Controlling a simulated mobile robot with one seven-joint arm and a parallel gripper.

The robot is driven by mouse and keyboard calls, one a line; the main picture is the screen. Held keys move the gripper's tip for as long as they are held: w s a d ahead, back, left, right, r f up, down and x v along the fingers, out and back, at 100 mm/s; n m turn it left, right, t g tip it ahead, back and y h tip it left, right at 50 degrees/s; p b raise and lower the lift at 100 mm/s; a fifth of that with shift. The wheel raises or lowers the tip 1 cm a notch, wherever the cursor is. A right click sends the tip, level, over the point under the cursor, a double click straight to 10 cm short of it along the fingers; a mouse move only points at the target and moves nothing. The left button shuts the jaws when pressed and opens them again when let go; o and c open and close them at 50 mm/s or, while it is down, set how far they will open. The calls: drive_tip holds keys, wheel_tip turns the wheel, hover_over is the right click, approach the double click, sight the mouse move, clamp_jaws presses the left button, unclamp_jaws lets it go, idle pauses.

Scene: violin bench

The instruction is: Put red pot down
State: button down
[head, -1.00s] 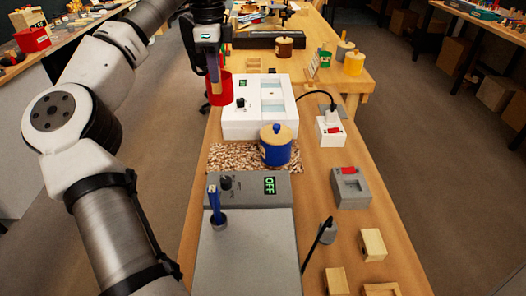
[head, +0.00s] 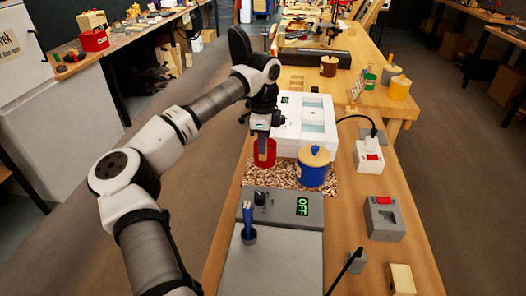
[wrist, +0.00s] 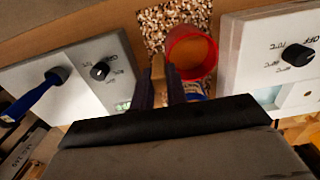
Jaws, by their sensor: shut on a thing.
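The white box with a dial (head: 290,132) stands just behind the mat. The grey unit reading OFF (head: 278,203), with a blue-handled tool (head: 248,222), lies in front. A white socket box (head: 369,157) and a grey switch box (head: 384,218) stand to the right.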

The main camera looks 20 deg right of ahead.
sight(263, 160)
drive_tip(key=shift+f, duration=2.05)
drive_tip(key=c, duration=1.4)
unclamp_jaws()
wheel_tip(263, 160, up, 12)
drive_tip(key=shift+r+b, duration=0.2)
drive_tip(key=shift+b, duration=0.4)
drive_tip(key=shift+f, duration=0.1)
